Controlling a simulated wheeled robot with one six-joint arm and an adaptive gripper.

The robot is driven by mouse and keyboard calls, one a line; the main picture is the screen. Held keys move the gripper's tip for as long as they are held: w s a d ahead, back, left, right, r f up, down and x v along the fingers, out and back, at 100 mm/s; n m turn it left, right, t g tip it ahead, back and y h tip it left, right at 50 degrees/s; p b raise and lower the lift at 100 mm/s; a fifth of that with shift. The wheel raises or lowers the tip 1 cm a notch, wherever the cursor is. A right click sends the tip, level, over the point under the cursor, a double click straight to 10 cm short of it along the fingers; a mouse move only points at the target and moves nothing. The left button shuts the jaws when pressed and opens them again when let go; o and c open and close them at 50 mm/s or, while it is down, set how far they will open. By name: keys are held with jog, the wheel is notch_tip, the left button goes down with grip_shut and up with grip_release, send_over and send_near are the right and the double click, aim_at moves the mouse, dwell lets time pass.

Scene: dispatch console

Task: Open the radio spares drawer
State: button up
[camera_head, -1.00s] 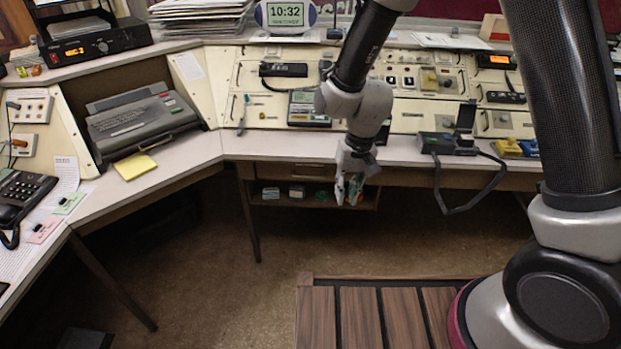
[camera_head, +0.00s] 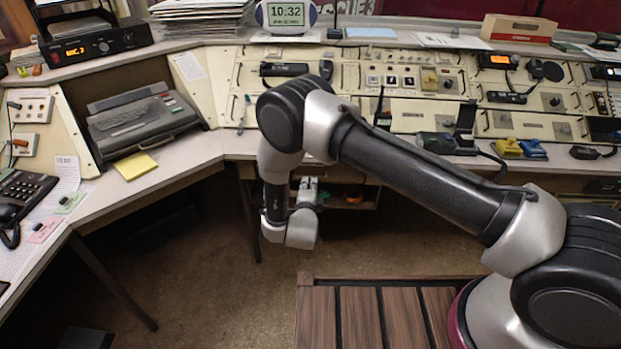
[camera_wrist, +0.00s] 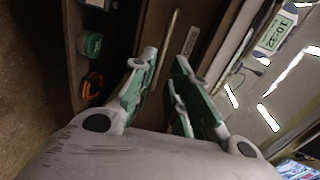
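The radio spares drawer has a dark wooden front (camera_wrist: 152,24) that shows in the wrist view, with a thin brass-coloured bar handle (camera_wrist: 171,34) and a small pale label (camera_wrist: 190,41) beside it. The drawer looks shut. My gripper (camera_wrist: 167,62) is open, with its green-padded fingers on either side of the handle's line. I cannot tell whether they touch the handle. In the head view my gripper (camera_head: 308,183) is under the desk's front edge, and my arm hides most of the drawer.
An open shelf below the drawer holds a green tin (camera_wrist: 91,44) and an orange item (camera_wrist: 92,85). The desk top (camera_head: 228,146) overhangs close by, with a radio in a charger (camera_head: 448,143) to the right. The floor (camera_head: 215,265) in front is clear.

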aim_at(311, 177)
jog(key=x, duration=0.6)
jog(key=shift+w+f, duration=0.15)
jog(key=shift+w, duration=0.15)
jog(key=shift+c, duration=0.4)
grip_shut()
